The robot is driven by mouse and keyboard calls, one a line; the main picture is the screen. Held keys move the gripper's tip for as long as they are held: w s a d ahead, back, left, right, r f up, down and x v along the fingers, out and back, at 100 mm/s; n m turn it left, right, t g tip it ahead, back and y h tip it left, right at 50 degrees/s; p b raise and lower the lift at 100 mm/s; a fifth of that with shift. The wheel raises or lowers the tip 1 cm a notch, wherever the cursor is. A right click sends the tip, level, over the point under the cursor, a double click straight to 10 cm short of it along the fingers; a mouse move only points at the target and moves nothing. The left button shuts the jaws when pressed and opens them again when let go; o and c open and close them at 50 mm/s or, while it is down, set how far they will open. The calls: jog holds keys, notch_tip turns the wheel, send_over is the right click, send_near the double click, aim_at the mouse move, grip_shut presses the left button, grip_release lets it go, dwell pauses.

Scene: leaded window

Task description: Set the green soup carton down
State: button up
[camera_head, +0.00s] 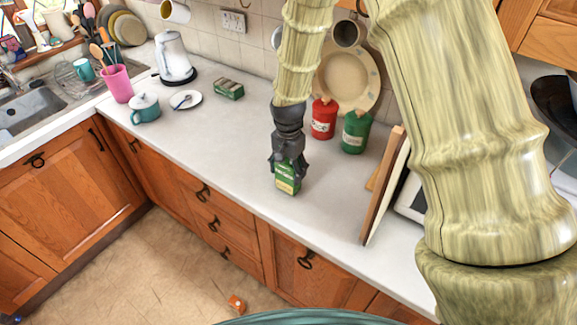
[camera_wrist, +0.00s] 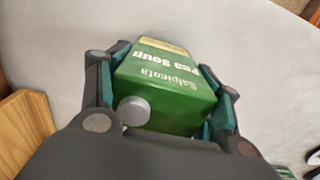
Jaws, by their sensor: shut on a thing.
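The green soup carton (camera_head: 287,180) is upright at the front part of the white counter in the head view, with a yellowish band low on its side. My gripper (camera_head: 287,164) comes down from above and is shut on its upper part. In the wrist view the carton (camera_wrist: 165,85) sits between both fingers of my gripper (camera_wrist: 163,100), with its "Pea Soup" lettering and a grey cap showing. Its base is close to the counter; I cannot tell whether it touches.
The white counter (camera_head: 225,135) is clear left of the carton. Red (camera_head: 323,118) and green (camera_head: 356,131) canisters stand behind it, and a wooden board (camera_head: 384,185) leans to the right. A green box (camera_head: 229,89), small plate (camera_head: 186,100) and teal pot (camera_head: 145,108) stand further left.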

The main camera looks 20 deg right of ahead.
jog(key=shift+w+f, duration=0.1)
jog(key=shift+f, duration=0.05)
jog(key=o, duration=1.1)
jog(key=shift+f, duration=0.15)
jog(key=shift+r+b, duration=2.35)
jog(key=shift+r, duration=3.85)
